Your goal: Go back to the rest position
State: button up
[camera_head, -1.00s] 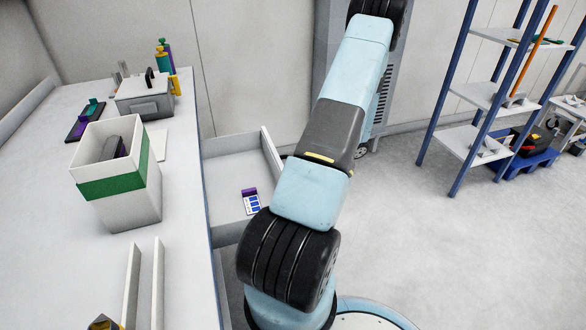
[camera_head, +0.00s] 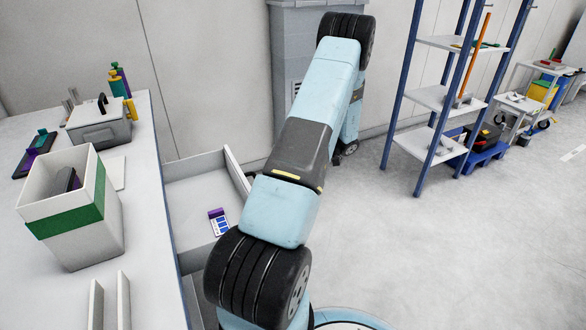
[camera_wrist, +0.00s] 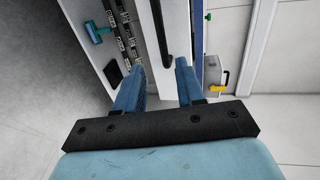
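My gripper (camera_wrist: 160,68) shows in the wrist view with its two blue fingers apart. Nothing is held between the fingertips. A long black bar (camera_wrist: 162,35) on a pale surface shows beyond the gap. In the head view my arm rises and reaches away up the middle of the picture. My gripper is not visible there, hidden behind or beyond my arm.
A white bench (camera_head: 140,190) stands at left with a green-banded bin (camera_head: 70,215) and grey box (camera_head: 98,125). An open drawer (camera_head: 190,190) beside it holds a small purple-and-white packet (camera_head: 219,222). A blue-framed shelf (camera_head: 430,95) stands right.

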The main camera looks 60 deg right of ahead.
dwell(0.4)
jog(key=w+a+r+n+g+h, duration=0.2)
jog(key=w+a+r+g+h, duration=0.3)
jog(key=a+r, duration=0.6)
jog(key=w+a+r+n+g+h, duration=0.1)
jog(key=w+a+r+g+h, duration=0.15)
jog(key=w+a+r, duration=0.7)
jog(key=s+a+r+n+t+h, duration=0.1)
jog(key=s+a+r, duration=0.3)
jog(key=a, duration=0.4)
jog(key=s+a+r+n+t+h, duration=0.1)
jog(key=s+a+r+t+h, duration=0.1)
jog(key=s+a+r, duration=0.3)
jog(key=s+a+r+t+h, duration=0.2)
jog(key=s+a+r+h, duration=0.1)
jog(key=a, duration=0.9)
jog(key=s+r, duration=0.1)
jog(key=s, duration=0.1)
jog(key=shift+s+r+n, duration=0.25)
jog(key=shift+s+n, duration=0.15)
jog(key=shift+s+t, duration=0.15)
jog(key=shift+t, duration=0.1)
